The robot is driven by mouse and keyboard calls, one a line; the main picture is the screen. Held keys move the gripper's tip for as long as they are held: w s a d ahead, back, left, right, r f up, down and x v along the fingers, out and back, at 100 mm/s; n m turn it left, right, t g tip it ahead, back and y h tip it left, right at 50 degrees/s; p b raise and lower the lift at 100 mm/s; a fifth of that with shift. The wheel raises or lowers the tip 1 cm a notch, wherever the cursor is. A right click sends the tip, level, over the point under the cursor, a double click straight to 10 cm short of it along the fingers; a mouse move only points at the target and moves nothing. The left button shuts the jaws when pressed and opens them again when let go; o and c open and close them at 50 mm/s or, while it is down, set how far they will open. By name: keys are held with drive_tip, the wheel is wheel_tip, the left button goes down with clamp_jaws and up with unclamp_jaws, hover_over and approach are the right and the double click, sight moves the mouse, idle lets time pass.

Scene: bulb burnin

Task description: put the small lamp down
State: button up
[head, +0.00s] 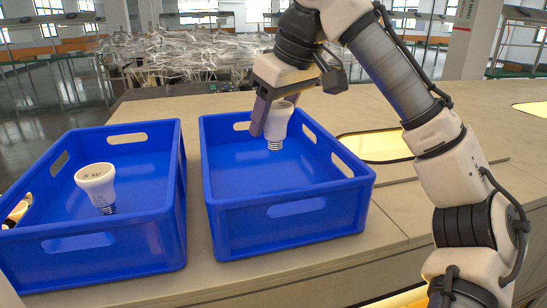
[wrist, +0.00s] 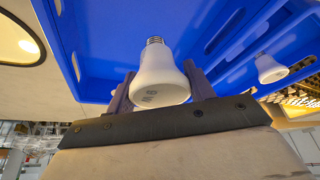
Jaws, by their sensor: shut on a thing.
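The small lamp (head: 279,121) is a white bulb with a metal screw base pointing down. My gripper (head: 268,117) is shut on its wide white part, and holds it in the upper part of the right blue crate (head: 290,222), near the back wall. In the wrist view the lamp (wrist: 160,76) sits between the two fingers of my gripper (wrist: 160,92), with its base away from me. Its base seems clear of the crate floor, but the exact gap is hard to tell.
A left blue crate (head: 110,250) stands beside the right one, with another white bulb (head: 97,184) in it. The floor of the right crate is otherwise empty. A lit yellow panel (head: 378,146) lies in the tabletop behind and right of the crate.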

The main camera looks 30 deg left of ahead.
sight(276, 151)
wheel_tip(276, 151, down, 8)
drive_tip(key=shift+r+p, duration=0.15)
drive_tip(key=shift+p, duration=0.3)
drive_tip(key=o, duration=1.1)
drive_tip(key=shift+c, duration=0.2)
drive_tip(key=b+v, duration=0.2)
drive_tip(key=v, duration=1)
drive_tip(key=shift+r, duration=0.1)
